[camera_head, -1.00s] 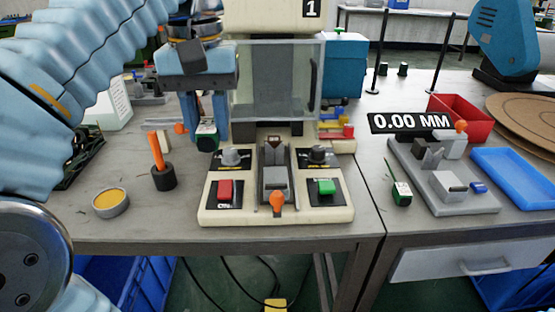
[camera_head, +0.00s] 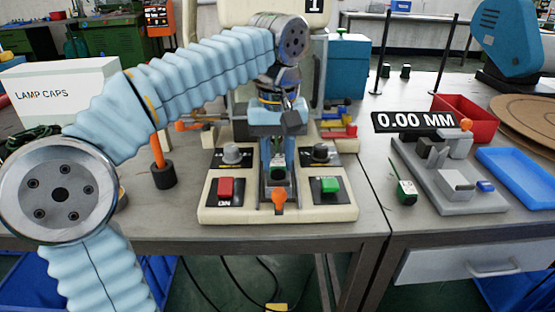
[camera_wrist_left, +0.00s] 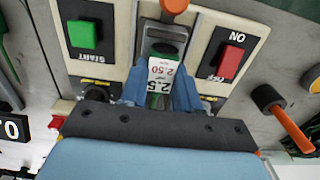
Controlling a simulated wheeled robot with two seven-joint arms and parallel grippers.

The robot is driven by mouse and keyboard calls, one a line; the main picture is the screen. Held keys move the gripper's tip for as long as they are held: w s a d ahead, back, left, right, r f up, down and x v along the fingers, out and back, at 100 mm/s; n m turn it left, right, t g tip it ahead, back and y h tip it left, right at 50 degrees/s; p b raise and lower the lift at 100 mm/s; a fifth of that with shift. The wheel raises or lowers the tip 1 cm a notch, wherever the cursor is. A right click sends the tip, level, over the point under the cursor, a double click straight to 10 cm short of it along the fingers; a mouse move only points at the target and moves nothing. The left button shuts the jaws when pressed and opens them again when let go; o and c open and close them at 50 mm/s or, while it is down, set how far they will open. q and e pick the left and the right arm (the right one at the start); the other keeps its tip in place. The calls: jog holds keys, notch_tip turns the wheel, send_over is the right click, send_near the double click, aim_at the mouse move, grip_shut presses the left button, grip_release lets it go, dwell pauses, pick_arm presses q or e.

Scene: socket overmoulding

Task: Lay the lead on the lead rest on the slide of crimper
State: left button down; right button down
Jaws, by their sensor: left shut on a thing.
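The crimper (camera_head: 222,212) is a cream machine at the middle of the bench, with a red button at left and a green button at right. Its grey slide (camera_wrist_left: 163,28) runs between the buttons. My left gripper (camera_head: 278,165) hangs over the slide and is shut on the lead (camera_head: 278,172). In the left wrist view the lead (camera_wrist_left: 162,68) shows a green end and a white label reading 2.50 between the fingers (camera_wrist_left: 162,92). The lead rest is hidden by the gripper and lead. I cannot tell whether the lead touches the slide. My right gripper is not in view.
An orange knob (camera_head: 279,197) stands at the slide's front. A black holder (camera_head: 164,177) with an orange-handled tool stands to the left. At right are a grey gauge fixture (camera_head: 475,200), another green lead piece (camera_head: 406,192), a blue tray (camera_head: 520,165) and a red bin (camera_head: 455,112).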

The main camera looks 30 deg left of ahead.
pick_arm(q)
jog(key=c, duration=1.3)
grip_release()
jog(key=shift+f, duration=0.2)
jog(key=o, duration=0.5)
jog(key=shift+r, duration=0.1)
